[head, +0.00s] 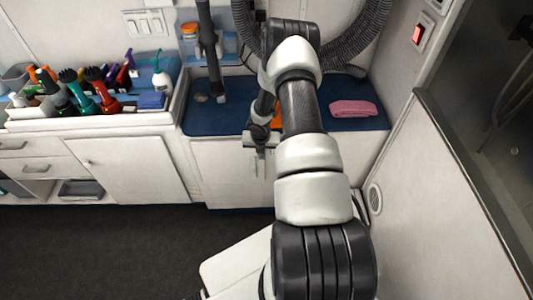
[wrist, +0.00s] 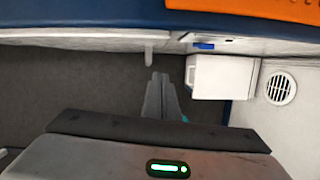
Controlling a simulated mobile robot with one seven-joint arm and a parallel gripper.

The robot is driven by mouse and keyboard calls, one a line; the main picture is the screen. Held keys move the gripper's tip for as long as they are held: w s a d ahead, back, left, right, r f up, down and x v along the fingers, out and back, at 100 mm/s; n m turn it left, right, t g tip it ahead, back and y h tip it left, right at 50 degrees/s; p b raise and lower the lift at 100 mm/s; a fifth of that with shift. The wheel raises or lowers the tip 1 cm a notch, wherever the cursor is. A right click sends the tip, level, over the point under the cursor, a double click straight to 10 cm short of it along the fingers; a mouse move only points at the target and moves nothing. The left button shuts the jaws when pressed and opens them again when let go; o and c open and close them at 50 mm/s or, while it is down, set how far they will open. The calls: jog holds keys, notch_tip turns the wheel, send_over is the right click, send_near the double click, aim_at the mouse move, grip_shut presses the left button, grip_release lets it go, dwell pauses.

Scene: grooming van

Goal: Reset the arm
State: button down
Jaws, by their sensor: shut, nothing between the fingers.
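My arm reaches up from the bottom of the head view, bends at the top and comes back down. My gripper (head: 261,160) hangs in front of the blue-topped counter's front edge, partly beside my own arm links. In the wrist view my gripper (wrist: 162,96) shows its two grey fingers together, pointing away over the dark floor. Nothing is between them. The gripper body with a green light fills the bottom of that view.
The blue counter (head: 350,124) carries a folded pink towel (head: 353,108) and an orange item (head: 277,117), partly hidden by my arm. A white tray (head: 90,124) of bottles and brushes stands left. A white wall panel (head: 430,200) bounds the right. Dark floor (head: 120,235) is clear at lower left.

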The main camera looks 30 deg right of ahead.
jog(key=d+v, duration=0.1)
jog(key=v, duration=0.8)
jog(key=shift+a+r+p, duration=0.3)
jog(key=shift+a+p, duration=0.05)
jog(key=shift+p, duration=0.05)
jog(key=shift+w, duration=0.15)
jog(key=s+a+r+m+t+h+p, duration=0.15)
jog(key=r+m, duration=0.45)
jog(key=r, duration=0.9)
jog(key=s+a+r+m+g+h, duration=0.15)
jog(key=r+m, duration=0.55)
jog(key=r, duration=0.7)
jog(key=s+a+r+m+t+y, duration=0.1)
jog(key=s+a+r+m+y, duration=0.1)
jog(key=s+a+r+m, duration=0.6)
jog(key=s+a+r+m+t+y+p, duration=0.1)
jog(key=s+a+r+m+t+y, duration=0.1)
jog(key=s+a+r+m, duration=0.6)
jog(key=s+a, duration=0.1)
jog(key=s, duration=0.4)
jog(key=shift+r+y, duration=0.3)
jog(key=shift+r, duration=0.1)
